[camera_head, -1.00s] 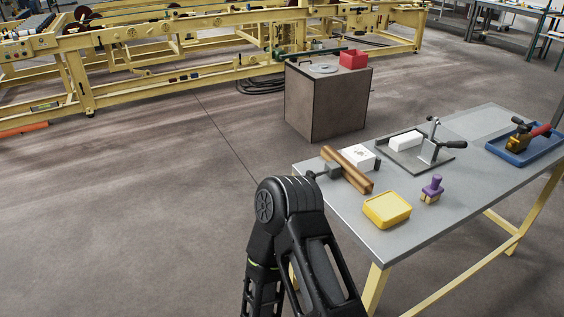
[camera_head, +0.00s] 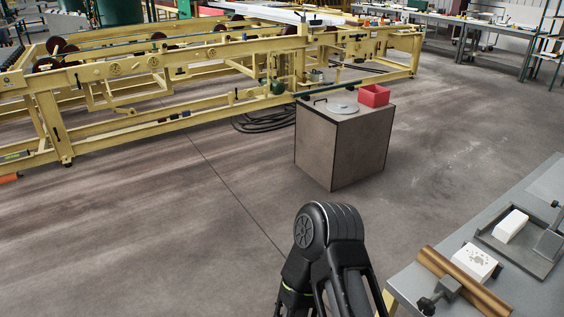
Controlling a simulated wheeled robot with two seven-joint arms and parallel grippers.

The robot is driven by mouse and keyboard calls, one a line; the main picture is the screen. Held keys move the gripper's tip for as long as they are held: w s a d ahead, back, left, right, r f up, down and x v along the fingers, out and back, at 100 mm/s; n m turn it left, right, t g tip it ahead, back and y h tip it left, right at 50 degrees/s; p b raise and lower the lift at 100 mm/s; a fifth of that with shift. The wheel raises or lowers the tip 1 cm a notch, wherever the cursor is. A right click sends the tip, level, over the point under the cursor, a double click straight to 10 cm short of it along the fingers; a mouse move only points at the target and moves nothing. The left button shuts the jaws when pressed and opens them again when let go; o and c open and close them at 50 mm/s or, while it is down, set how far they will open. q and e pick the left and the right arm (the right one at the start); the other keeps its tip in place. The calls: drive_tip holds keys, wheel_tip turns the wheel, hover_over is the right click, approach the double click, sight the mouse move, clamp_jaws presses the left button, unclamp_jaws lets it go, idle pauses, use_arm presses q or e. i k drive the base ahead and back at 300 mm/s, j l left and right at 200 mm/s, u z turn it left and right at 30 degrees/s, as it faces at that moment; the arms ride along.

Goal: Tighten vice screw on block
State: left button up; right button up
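The vice at the lower right has long brown jaw bars (camera_head: 462,279) and a dark screw end with a knob (camera_head: 439,294) on their near left side. A white block with dark specks (camera_head: 475,262) sits against the far side of the bars. I cannot tell how tightly it is held. A black link of one of my arms rises at the bottom centre, left of the table. Neither gripper is in view.
The grey table (camera_head: 405,285) is cut off at the right edge. A grey tray (camera_head: 542,265) holds another white block (camera_head: 511,225). A brown cabinet (camera_head: 340,150) with a red bin (camera_head: 374,95) stands behind. Yellow machine frames (camera_head: 180,115) fill the back. Floor between is clear.

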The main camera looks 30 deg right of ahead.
sight(425, 306)
drive_tip(key=i+z, duration=0.3)
drive_tip(key=z, duration=0.15)
drive_tip(key=i+j+z, duration=0.1)
drive_tip(key=i+z, duration=0.35)
drive_tip(key=i+j+z, duration=0.15)
drive_tip(key=z, duration=0.25)
drive_tip(key=i+j+z, duration=0.25)
drive_tip(key=z, duration=0.2)
drive_tip(key=i+j+z, duration=0.1)
drive_tip(key=z, duration=0.4)
drive_tip(key=i+j+z, duration=0.2)
drive_tip(key=z, duration=0.25)
drive_tip(key=i+j+z, duration=0.2)
drive_tip(key=z, duration=0.3)
drive_tip(key=j+z, duration=0.25)
drive_tip(key=z, duration=0.2)
drive_tip(key=i+j+z, duration=0.1)
drive_tip(key=j+z, duration=0.2)
drive_tip(key=z, duration=0.2)
drive_tip(key=j+z, duration=0.3)
drive_tip(key=z, duration=0.15)
drive_tip(key=j+z, duration=0.35)
drive_tip(key=j, duration=0.15)
drive_tip(key=j+z, duration=0.35)
drive_tip(key=j, duration=0.2)
